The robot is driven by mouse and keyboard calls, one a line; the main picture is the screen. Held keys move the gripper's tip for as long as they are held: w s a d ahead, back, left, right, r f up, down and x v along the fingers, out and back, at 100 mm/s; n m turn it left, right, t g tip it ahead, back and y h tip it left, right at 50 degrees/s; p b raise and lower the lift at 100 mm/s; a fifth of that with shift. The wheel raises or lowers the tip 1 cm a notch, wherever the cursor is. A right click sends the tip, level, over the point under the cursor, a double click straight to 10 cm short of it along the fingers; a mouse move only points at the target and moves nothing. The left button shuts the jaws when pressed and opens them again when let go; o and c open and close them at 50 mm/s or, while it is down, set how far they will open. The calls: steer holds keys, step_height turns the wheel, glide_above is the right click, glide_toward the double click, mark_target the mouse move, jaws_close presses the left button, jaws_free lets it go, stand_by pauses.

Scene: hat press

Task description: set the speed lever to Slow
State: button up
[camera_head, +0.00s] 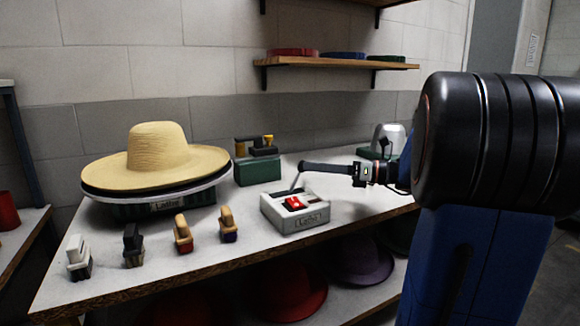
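A white control box (296,219) sits on the table with a red switch (294,202) on its top and a label, too small to read, on its front. A thin grey rod (295,183) stands tilted at the back left of the box; it may be the speed lever or part of my gripper. My gripper (303,167) reaches in from the right, above the back of the box, its dark fingers pointing left. The fingers overlap in this view, so their opening is hidden. Contact with the rod cannot be told. The lever's markings are not readable.
A straw hat (155,160) rests on a dark-brimmed press at left. Several brushes (182,235) stand along the table's (150,285) front. A green device (258,170) with a yellow-tipped top stands behind. A metal-domed device (387,138) stands back right. Hats lie on the shelf below.

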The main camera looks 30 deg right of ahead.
mark_target(297, 177)
steer(key=shift+x, duration=3.9)
jaws_close()
